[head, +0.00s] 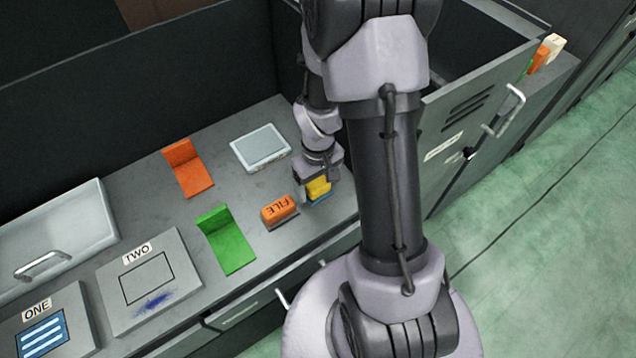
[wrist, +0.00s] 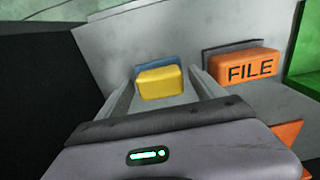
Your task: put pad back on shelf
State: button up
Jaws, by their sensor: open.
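A yellow block with a blue backing, likely the pad (head: 318,188), sits on the grey bench top near its front edge. It also shows in the wrist view (wrist: 160,82), between the two fingers. My gripper (head: 312,184) is open, with its fingers on either side of the yellow block; I cannot tell whether they touch it. An orange block marked FILE (head: 280,208) with a grey backing stands just left of it in the head view, and to its right in the wrist view (wrist: 245,68). I cannot tell which surface is the shelf.
A green bracket (head: 228,240), an orange bracket (head: 188,168) and a pale tray (head: 261,148) stand on the bench. Plates marked ONE (head: 72,325) and TWO (head: 178,268) lie at left. A cabinet door (head: 470,125) stands right. Small orange and white blocks (head: 540,55) sit beyond it.

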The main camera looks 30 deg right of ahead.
notch_tip(320, 180, up, 12)
jog(key=p, duration=0.5)
notch_tip(320, 180, up, 9)
jog(key=m+t, duration=0.1)
jog(key=t, duration=0.1)
send_over(318, 183)
jog(key=a, duration=0.4)
jog(key=s+a+r+m+t+y, duration=0.2)
jog(key=s+a+r+m+t, duration=0.1)
jog(key=s+a+r, duration=0.7)
notch_tip(318, 183, up, 3)
jog(key=shift+s+a+f+m+t, duration=0.1)
jog(key=shift+s+a+m+t, duration=0.3)
jog(key=shift+s, duration=0.25)
notch_tip(318, 183, down, 4)
jog(key=b, duration=0.3)
jog(key=shift+b, duration=0.35)
jog(key=shift+d, duration=0.1)
